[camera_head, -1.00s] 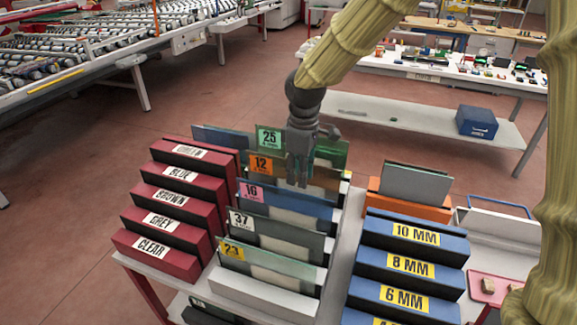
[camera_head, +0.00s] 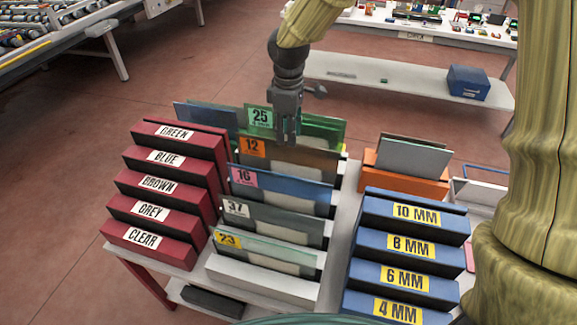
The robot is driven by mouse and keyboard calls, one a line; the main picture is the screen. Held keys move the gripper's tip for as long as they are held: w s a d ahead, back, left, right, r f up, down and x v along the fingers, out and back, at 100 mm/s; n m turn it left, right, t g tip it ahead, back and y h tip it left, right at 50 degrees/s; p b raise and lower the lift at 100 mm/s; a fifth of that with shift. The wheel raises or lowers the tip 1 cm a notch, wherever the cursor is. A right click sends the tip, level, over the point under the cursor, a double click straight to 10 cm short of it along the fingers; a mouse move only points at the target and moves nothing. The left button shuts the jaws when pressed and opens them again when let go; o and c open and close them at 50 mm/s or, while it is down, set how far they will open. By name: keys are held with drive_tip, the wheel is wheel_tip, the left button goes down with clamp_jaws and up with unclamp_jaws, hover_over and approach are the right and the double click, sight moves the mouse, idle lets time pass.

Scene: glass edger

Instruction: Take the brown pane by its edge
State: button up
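The brown pane (camera_head: 315,163), with an orange "12" label at its left end, stands upright in the white rack (camera_head: 268,287) between the green pane and the blue pane. My gripper (camera_head: 287,140) points down near the middle of the brown pane's top edge, with the green pane behind it. The fingertips look close to that edge, but I cannot tell whether they touch or straddle it. The fingers are small and seen nearly edge-on, so their opening is unclear. The brown pane's lower part is hidden behind the blue pane.
The green pane "25" (camera_head: 318,128) is behind; the blue pane "16" (camera_head: 290,190), grey pane "37" (camera_head: 285,226) and clear pane "23" (camera_head: 275,250) are in front. Red labelled blocks (camera_head: 165,186) stand left. Blue thickness blocks (camera_head: 412,242) and an orange holder (camera_head: 398,185) stand right.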

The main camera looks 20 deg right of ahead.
sight(286, 145)
drive_tip(key=w+f+p, duration=0.1)
drive_tip(key=f, duration=0.1)
drive_tip(key=w+f+p, duration=0.1)
drive_tip(key=w+f, duration=0.1)
drive_tip(key=shift+w+f, duration=0.15)
drive_tip(key=shift+f, duration=0.25)
drive_tip(key=shift+s+a+f, duration=0.1)
drive_tip(key=shift+s+f, duration=0.1)
drive_tip(key=shift+f, duration=0.95)
drive_tip(key=shift+s+r, duration=0.35)
drive_tip(key=shift+s, duration=0.15)
clamp_jaws()
drive_tip(key=shift+w+f, duration=0.1)
drive_tip(key=shift+w, duration=0.05)
